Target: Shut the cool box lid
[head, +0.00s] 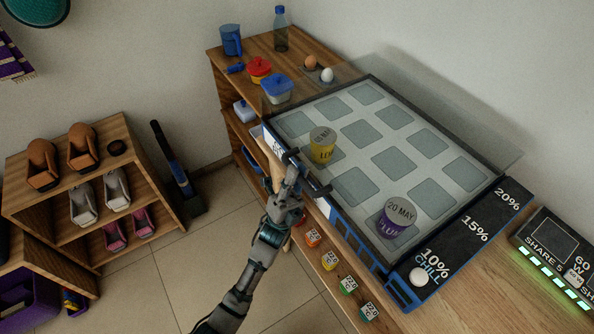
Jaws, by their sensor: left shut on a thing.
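The cool box (365,262) is a low blue and black case on the wooden counter, with a grey tray of square pads inside. A yellow-labelled cup (322,150) and a purple-labelled cup (397,219) stand on pads. A clear lid (440,92) shows as a see-through sheet reaching past the box's back edge; its exact angle is hard to tell. My left gripper (296,168) is at the box's front left edge, shut on a dark handle bar (317,188). The fingertips are partly hidden. My right gripper is out of view.
Eggs (327,75), a blue-lidded tub (277,89), a red-lidded tub (259,68), a blue mug (231,40) and a bottle (281,29) stand left of the box. A dial panel (465,240) and display (555,258) are at right. A shoe rack (75,185) stands left.

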